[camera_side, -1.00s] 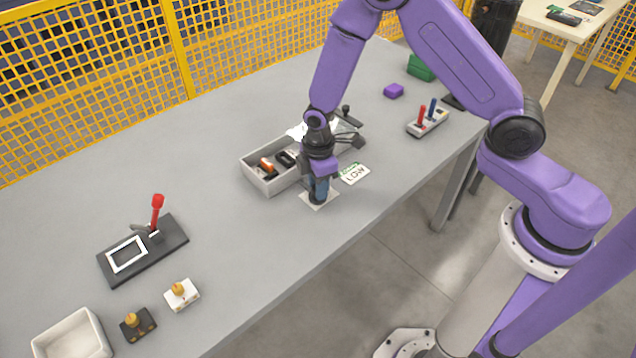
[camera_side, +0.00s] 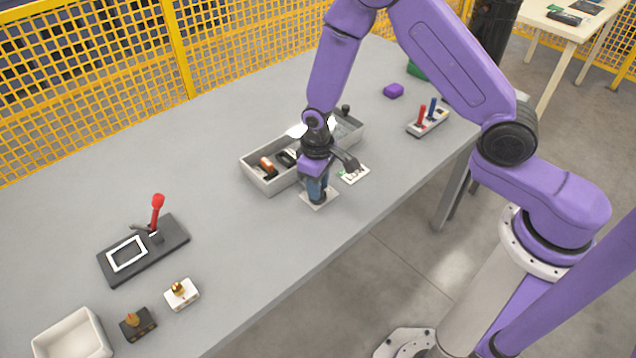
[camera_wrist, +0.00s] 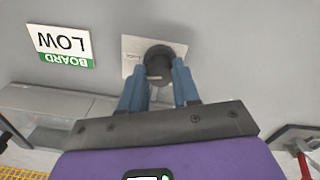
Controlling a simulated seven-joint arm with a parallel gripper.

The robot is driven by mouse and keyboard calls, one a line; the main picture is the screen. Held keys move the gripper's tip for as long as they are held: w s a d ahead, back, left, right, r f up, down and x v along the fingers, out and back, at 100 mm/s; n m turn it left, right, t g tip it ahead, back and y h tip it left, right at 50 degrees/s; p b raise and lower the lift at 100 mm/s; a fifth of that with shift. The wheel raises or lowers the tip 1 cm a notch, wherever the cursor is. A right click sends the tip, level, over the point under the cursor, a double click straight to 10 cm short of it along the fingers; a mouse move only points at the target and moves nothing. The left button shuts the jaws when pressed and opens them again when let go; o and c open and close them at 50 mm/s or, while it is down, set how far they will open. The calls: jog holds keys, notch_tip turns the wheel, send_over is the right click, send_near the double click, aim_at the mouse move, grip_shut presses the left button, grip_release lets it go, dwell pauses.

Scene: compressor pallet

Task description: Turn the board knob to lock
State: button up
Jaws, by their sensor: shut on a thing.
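The board knob is a round black knob (camera_wrist: 158,62) on a pale square plate (camera_wrist: 132,50). In the wrist view it sits between the blue fingertips of my gripper (camera_wrist: 160,78), which is shut on it. In the side view my gripper (camera_side: 317,192) points down over the plate (camera_side: 331,196) near the table's front edge and mostly hides the knob. Small lettering on the plate is partly covered and I cannot read it all. A white and green card reading "BOARD LOW" (camera_wrist: 62,42) lies beside the plate; it also shows in the side view (camera_side: 355,174).
A grey bin (camera_side: 262,181) with parts stands just behind my gripper. A black base with a red lever (camera_side: 157,212) is at left, with two small knobbed blocks (camera_side: 181,294) and a white tray (camera_side: 72,338) nearer. A block with red and blue levers (camera_side: 428,122) is at right.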

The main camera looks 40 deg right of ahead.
jog(key=shift+m, duration=1.1)
jog(key=o, duration=1.1)
jog(key=shift+c, duration=0.2)
jog(key=shift+r, duration=0.15)
notch_tip(320, 180, up, 17)
jog(key=shift+a, duration=0.15)
jog(key=shift+r, duration=0.1)
